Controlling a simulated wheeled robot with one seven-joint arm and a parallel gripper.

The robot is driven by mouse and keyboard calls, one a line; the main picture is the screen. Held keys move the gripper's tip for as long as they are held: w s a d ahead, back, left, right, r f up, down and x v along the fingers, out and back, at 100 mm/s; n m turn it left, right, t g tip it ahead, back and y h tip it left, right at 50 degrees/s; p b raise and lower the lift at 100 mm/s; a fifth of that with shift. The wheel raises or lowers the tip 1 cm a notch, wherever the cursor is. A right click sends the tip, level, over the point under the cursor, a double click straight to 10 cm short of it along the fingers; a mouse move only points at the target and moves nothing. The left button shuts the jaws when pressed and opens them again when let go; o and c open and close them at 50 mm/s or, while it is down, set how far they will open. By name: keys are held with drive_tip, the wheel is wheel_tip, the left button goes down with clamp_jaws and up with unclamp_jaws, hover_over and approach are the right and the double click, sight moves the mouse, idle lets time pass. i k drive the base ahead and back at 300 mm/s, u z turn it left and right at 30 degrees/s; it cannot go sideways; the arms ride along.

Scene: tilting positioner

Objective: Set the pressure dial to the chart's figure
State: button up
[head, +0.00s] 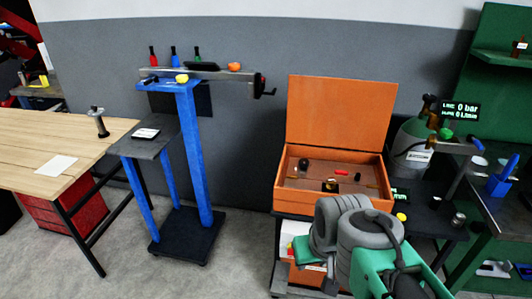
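A grey gas cylinder (408,150) with a white label stands at the right, behind the dark bench. A black display (460,112) beside it reads 0 bar on its top line and 0 L/min below, in small text. A green knob (445,133) sits just under the display; I cannot tell whether it is the pressure dial. No chart is readable: a blank-looking white sheet (57,166) lies on the wooden table, and a small white card (146,133) lies on the grey shelf. My grey and green arm fills the lower right; my gripper's fingertips are not visible.
An open orange box (335,150) with small parts inside stands in front of my arm. A blue stand (190,150) with a crank and several small bottles is at centre left. The wooden table (40,140) is at left. Grey floor (120,270) is clear at lower left.

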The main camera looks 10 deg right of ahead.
sight(304, 163)
drive_tip(key=u, duration=0.3)
drive_tip(key=i, duration=0.95)
drive_tip(key=z, duration=0.5)
drive_tip(key=i, duration=0.55)
drive_tip(key=z, duration=0.4)
